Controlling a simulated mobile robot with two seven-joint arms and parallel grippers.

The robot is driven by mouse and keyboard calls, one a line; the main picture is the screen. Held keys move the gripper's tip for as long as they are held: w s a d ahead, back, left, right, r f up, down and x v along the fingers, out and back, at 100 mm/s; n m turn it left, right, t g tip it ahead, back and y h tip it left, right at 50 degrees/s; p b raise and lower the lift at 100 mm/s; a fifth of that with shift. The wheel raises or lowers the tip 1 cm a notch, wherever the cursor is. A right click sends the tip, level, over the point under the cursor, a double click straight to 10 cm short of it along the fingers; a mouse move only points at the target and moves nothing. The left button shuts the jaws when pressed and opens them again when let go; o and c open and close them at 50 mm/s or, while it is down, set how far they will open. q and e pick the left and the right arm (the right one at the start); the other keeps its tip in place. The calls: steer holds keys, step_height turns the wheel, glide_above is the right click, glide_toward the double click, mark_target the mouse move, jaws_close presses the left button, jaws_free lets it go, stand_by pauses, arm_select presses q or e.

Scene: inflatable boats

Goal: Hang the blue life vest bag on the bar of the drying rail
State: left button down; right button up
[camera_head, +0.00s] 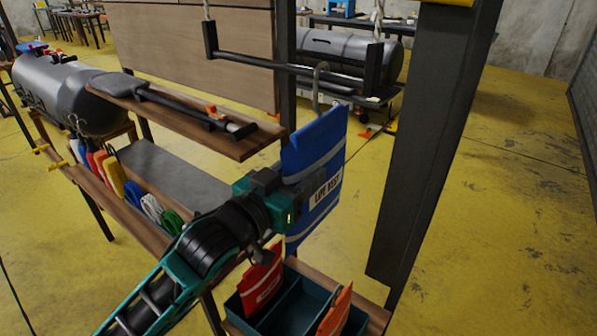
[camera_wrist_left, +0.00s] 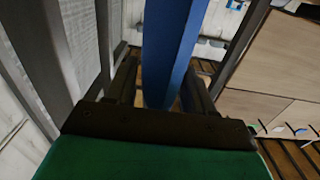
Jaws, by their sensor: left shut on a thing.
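The blue life vest bag (camera_head: 325,155), with pale stripes and a white label, hangs upright in my left gripper (camera_head: 290,190). The gripper is shut on its side edge. In the left wrist view the bag (camera_wrist_left: 172,45) is a blue strip between the two fingers (camera_wrist_left: 160,88). A grey hook (camera_head: 317,92) rises from the bag's top. The dark bar of the drying rail (camera_head: 270,65) hangs from ropes above. The hook's top overlaps the bar in the head view; I cannot tell whether it is over the bar or apart from it. My right gripper is not in view.
A dark post (camera_head: 425,140) stands close right of the bag. A wooden shelf (camera_head: 200,120) with a paddle lies left. Below is a teal bin (camera_head: 290,305) with red and orange bags. A grey cylinder (camera_head: 345,55) is behind the bar. Yellow floor is open at right.

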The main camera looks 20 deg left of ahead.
arm_select(q)
steer(key=shift+r, duration=0.1)
steer(key=c, duration=0.6)
jaws_free()
steer(key=shift+o, duration=1.4)
steer(key=v, duration=1.3)
steer(key=s+f+g+y, duration=0.2)
steer(key=s+f+g, duration=0.1)
steer(key=f, duration=1.1)
steer(key=s+f+n+g+y, duration=0.1)
steer(key=s+f+g+y, duration=0.1)
steer(key=f, duration=1.3)
steer(key=shift+s+g+p, duration=0.3)
steer(key=shift+s+g, duration=0.3)
steer(key=shift+s, duration=0.05)
